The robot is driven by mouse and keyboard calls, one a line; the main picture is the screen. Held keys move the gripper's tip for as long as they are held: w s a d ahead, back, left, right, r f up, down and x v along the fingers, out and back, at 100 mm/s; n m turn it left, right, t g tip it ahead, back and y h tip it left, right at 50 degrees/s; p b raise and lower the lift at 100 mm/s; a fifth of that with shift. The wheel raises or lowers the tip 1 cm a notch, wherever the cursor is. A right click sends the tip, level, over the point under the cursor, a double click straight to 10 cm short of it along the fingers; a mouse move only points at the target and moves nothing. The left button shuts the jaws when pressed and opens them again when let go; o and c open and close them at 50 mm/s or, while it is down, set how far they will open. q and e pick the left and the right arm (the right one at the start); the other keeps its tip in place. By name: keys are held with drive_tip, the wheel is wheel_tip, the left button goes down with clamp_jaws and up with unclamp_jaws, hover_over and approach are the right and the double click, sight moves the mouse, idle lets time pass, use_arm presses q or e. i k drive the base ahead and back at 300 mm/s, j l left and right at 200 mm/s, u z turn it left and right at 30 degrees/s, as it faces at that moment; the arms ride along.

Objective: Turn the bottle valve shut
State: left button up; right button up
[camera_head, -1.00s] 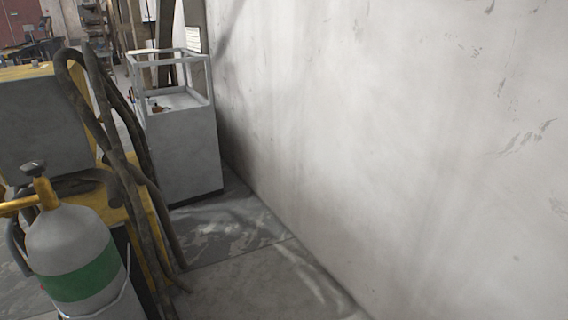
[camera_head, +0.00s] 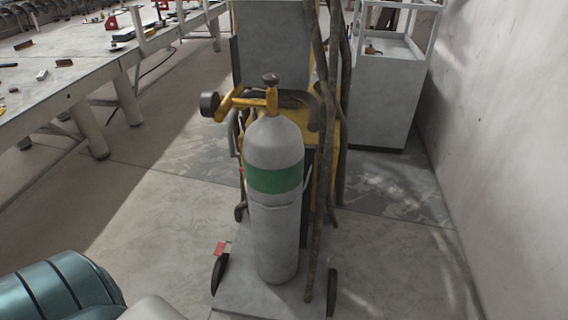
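A grey gas bottle (camera_head: 272,225) with a green band stands upright on a wheeled cart (camera_head: 235,300) in the middle of the view. Its valve is a dark round knob (camera_head: 270,79) on top of a yellow valve body (camera_head: 271,102). A yellow fitting with a dark round gauge (camera_head: 209,104) reaches out to the left of the valve. Part of my own arm, teal and light grey, shows at the bottom left, well short of the bottle. Neither gripper is in view, and nothing touches the valve.
Brown hoses (camera_head: 320,190) hang at the bottle's right, in front of a grey and yellow machine (camera_head: 272,45). A long metal table (camera_head: 60,85) with tools stands at the left. A grey cabinet (camera_head: 380,105) and a pale wall (camera_head: 500,150) bound the right. The floor left of the cart is clear.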

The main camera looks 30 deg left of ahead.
sight(271, 79)
drive_tip(key=u, duration=1.1)
